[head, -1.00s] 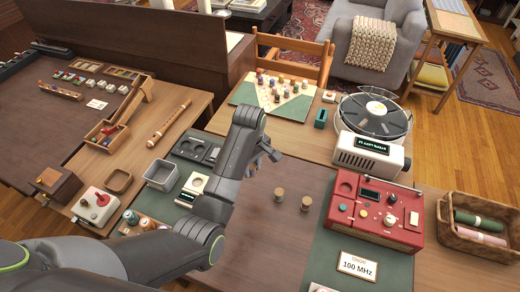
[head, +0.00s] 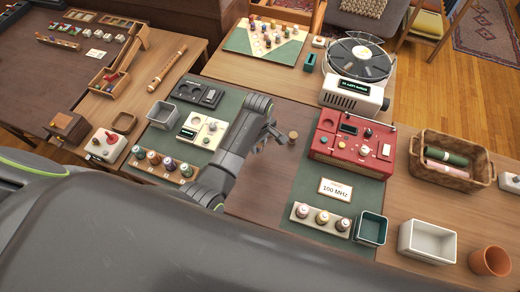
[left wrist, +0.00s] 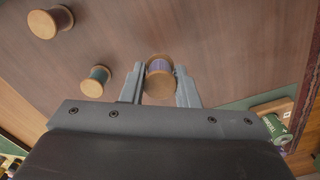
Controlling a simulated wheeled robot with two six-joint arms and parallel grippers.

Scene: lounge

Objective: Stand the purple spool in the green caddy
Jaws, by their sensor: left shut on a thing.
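The purple spool (left wrist: 159,68) has wooden ends and stands between the two fingers of my left gripper (left wrist: 160,84), which is shut on it. In the head view my left gripper (head: 275,134) is low over the brown table, and the held spool cannot be made out there. A dark green open box (head: 370,229), which looks like the green caddy, stands at the front of the table, right of the gripper, and appears empty. My right gripper is not in view.
A teal spool (left wrist: 97,80) and another spool (left wrist: 50,21) stand close to the gripper in the wrist view. A red radio (head: 350,140) stands right of the gripper. A rack of small jars (head: 321,218) and a white bin (head: 428,240) flank the green box.

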